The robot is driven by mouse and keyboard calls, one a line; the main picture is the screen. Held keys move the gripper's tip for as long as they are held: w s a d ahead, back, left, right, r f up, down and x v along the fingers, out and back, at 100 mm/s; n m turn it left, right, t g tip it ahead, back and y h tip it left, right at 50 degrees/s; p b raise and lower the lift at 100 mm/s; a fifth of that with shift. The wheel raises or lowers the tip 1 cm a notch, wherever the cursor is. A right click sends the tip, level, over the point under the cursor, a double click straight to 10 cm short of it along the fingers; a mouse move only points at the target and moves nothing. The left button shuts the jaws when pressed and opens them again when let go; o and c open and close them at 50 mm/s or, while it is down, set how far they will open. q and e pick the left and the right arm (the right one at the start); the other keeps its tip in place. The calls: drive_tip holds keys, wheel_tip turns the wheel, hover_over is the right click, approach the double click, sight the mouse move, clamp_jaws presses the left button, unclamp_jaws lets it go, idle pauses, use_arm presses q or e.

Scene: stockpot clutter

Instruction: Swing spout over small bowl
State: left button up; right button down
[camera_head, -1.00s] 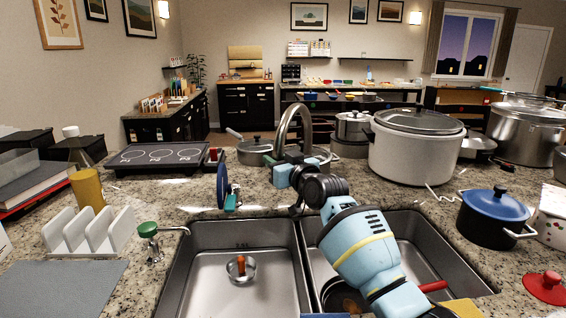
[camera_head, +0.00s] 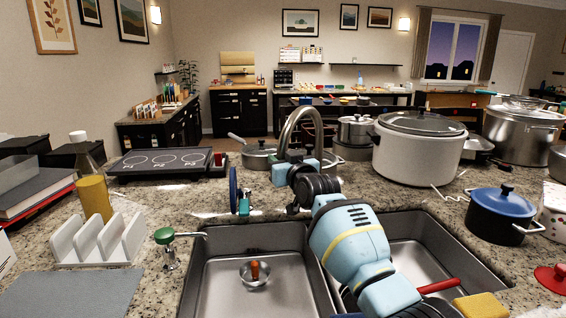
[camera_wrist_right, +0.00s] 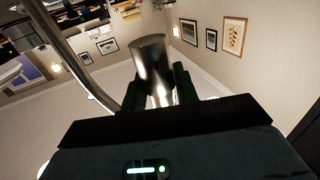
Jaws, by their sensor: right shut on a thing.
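The metal tap spout (camera_head: 302,116) arches up behind the sink, its end bending down toward the left. My right gripper (camera_head: 281,170) is at the end of the spout, its arm reaching in over the right basin. In the right wrist view the spout's metal end (camera_wrist_right: 150,62) sits between the fingers, which are shut on it. A small metal bowl (camera_head: 245,279) with an orange-brown thing in it sits in the left basin, nearer to me and lower than the spout end. My left gripper is not in view.
The double sink's left basin (camera_head: 215,290) is otherwise open. A green-topped dispenser (camera_head: 165,237) stands left of it. A white rack (camera_head: 98,245), a large white pot (camera_head: 412,160) and a blue-lidded pot (camera_head: 497,215) stand around the sink. A yellow sponge (camera_head: 480,306) lies at the front right.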

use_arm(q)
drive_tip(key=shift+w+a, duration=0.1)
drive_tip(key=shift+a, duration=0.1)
use_arm(e)
drive_tip(key=shift+a, duration=0.15)
drive_tip(key=c, duration=1.1)
unclamp_jaws()
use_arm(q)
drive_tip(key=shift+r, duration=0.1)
use_arm(e)
drive_tip(key=shift+s, duration=0.1)
use_arm(q)
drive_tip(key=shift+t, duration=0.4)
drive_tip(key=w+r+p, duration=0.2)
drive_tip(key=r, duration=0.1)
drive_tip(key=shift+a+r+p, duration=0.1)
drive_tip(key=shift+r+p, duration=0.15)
drive_tip(key=shift+p, duration=0.15)
use_arm(e)
drive_tip(key=v, duration=0.7)
drive_tip(key=shift+s, duration=0.3)
